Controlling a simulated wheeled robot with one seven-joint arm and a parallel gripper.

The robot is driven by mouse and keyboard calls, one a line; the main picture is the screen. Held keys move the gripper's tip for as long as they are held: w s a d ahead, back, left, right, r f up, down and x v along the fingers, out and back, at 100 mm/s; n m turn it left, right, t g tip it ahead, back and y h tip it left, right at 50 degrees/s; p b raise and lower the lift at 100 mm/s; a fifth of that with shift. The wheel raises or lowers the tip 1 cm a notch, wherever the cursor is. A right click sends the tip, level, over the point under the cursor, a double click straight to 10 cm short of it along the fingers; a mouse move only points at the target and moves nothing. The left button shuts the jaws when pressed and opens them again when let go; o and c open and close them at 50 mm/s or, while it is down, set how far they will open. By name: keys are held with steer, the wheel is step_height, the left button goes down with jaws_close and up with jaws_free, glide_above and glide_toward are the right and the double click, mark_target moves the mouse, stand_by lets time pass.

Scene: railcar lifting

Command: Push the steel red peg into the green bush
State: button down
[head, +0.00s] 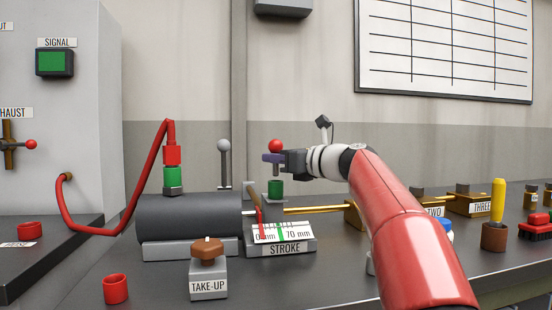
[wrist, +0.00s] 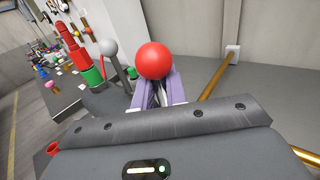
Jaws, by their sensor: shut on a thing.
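The steel red peg has a red ball head (head: 275,146), and a short length of its grey shaft shows below my fingers. My gripper (head: 272,158) is shut on the peg, its purple fingers just under the ball. The green bush (head: 275,188) stands directly below, behind the stroke scale. The peg looks upright over it; I cannot tell whether its tip is inside. In the wrist view the red ball (wrist: 166,61) sits between the purple fingers of my gripper (wrist: 166,92), which hide the shaft and most of what lies beneath.
A grey cylinder (head: 190,220) with a grey-ball lever (head: 223,147) stands left of the bush. The stroke scale (head: 283,234) is in front. A brass rod (head: 315,209) runs right. A take-up block (head: 208,280) and red cup (head: 116,289) stand near the front.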

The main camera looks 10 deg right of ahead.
mark_target(276, 175)
steer(key=shift+f+b, duration=1.7)
steer(key=shift+f, duration=0.6)
steer(key=c, duration=1.3)
jaws_free()
steer(key=shift+c, duration=0.2)
steer(key=v, duration=0.7)
steer(key=shift+s+d+b, duration=0.25)
steer(key=shift+s+b, duration=0.05)
steer(key=shift+b, duration=0.1)
steer(key=shift+s+f, duration=0.1)
